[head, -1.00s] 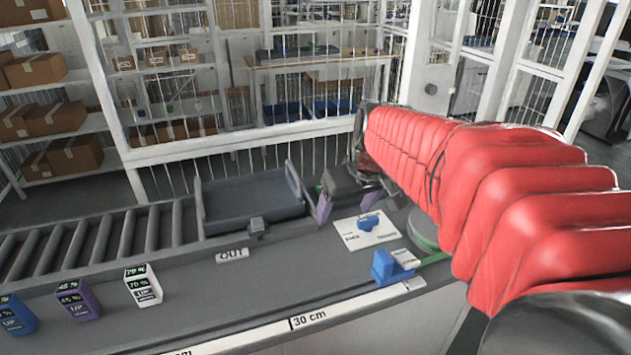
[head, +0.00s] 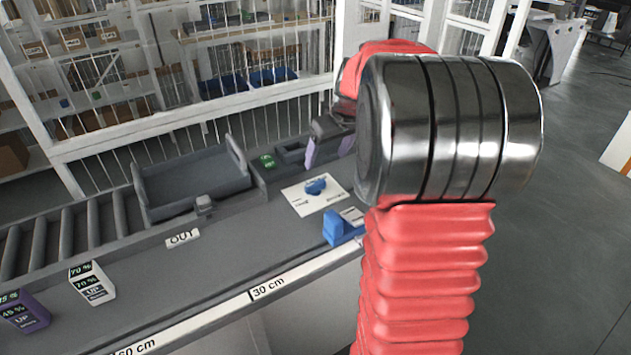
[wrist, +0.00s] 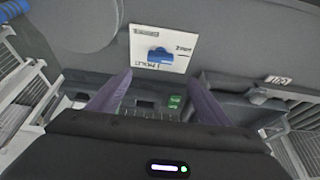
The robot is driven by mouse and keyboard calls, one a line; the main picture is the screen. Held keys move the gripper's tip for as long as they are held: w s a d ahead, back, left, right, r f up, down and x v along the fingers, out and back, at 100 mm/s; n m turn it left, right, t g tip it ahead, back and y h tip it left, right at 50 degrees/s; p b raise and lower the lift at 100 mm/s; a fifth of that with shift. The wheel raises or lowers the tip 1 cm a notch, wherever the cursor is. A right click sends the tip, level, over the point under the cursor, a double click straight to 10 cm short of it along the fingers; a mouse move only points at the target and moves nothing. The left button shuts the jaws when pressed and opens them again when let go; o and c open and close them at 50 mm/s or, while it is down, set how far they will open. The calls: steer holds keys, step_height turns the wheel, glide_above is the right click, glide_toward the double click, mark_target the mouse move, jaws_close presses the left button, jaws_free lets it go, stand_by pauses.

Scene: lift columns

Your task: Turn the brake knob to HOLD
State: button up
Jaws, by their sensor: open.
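The brake knob (head: 316,186) is a small blue piece on a white label plate (head: 307,203) set on the grey bench. It also shows in the wrist view as the blue knob (wrist: 160,56), on the plate with printed words, one of which seems to read HOLD. My gripper (wrist: 157,90) is open, its two purple fingers apart and empty. The fingers point toward the plate, and the knob lies beyond their tips, not touched. In the head view my gripper (head: 322,150) is behind the plate, partly hidden by my red arm.
A blue block (head: 340,228) stands in front of the plate near the bench edge. A grey tray (head: 192,187) sits on rollers at the left. An OUT sign (head: 183,237) and a white labelled box (head: 92,283) stand on the bench. The bench middle is clear.

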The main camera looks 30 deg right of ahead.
mark_target(315, 183)
steer(key=x, duration=1.4)
steer(key=shift+s, duration=0.1)
steer(key=shift+r, duration=0.1)
steer(key=shift+c, duration=0.6)
steer(key=c, duration=0.9)
